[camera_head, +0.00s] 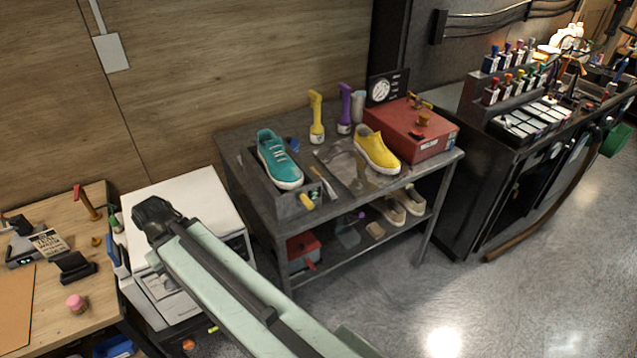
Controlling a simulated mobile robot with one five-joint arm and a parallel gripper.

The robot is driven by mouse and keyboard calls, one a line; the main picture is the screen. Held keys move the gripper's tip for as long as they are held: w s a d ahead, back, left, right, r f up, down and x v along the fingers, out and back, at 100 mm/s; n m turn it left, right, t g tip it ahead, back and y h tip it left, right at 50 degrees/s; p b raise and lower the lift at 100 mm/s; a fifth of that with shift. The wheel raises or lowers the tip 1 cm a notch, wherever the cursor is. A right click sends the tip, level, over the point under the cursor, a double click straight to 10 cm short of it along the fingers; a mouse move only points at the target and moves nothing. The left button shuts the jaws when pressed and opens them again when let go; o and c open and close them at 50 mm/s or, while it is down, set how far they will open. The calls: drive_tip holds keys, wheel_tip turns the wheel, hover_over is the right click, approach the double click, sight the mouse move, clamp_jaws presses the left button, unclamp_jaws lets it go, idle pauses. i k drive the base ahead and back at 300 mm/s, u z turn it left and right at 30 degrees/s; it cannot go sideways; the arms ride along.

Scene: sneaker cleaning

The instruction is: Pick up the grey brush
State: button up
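No brush that I can clearly call grey shows. A pale grey upright thing (358,106) stands at the back of the dark metal table (235,148), beside a purple-handled upright tool (345,108); its lower part is hidden and I cannot tell whether it is a brush. A small thin tool (323,182) lies on the table between the two sneakers, too small to identify. My pale green arm reaches from the bottom edge up to the left, ending in a dark part over the white cabinet, left of the table. No gripper fingers show.
A yellow sneaker (377,150), a yellow upright tool (316,117) and a red box (412,128) share the table. A white cabinet (205,200) stands to the left. The floor (440,300) at right is clear.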

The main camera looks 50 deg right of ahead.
sight(328, 188)
drive_tip(key=u, duration=1.1)
drive_tip(key=k, duration=1.75)
drive_tip(key=z, duration=0.5)
drive_tip(key=i, duration=1.5)
